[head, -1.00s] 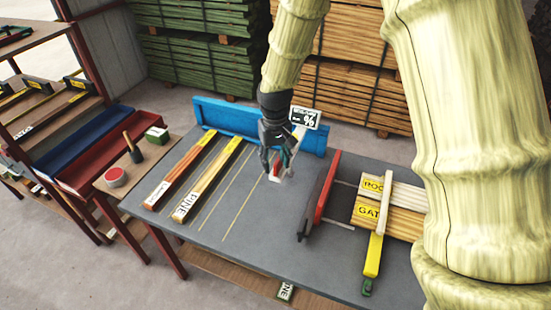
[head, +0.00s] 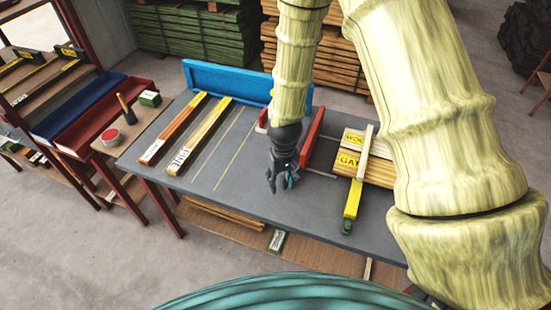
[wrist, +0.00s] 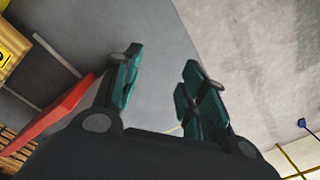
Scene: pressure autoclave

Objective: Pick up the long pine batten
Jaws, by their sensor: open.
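A long pale batten with a PINE label (head: 205,132) lies on the left part of the grey table, beside a reddish-brown batten (head: 172,129). My gripper (head: 283,186) is above the table's front middle, to the right of the PINE batten and apart from it. Its fingers are spread and empty. In the wrist view the two green-padded fingers (wrist: 160,82) stand apart over the table's edge, with no batten between them.
A red upright piece (head: 312,136) stands just behind my gripper. Boards with yellow labels (head: 352,150) and a yellow-handled tool (head: 353,200) lie to the right. A blue rail (head: 215,78) runs along the back. More battens (head: 220,213) lie on the lower shelf.

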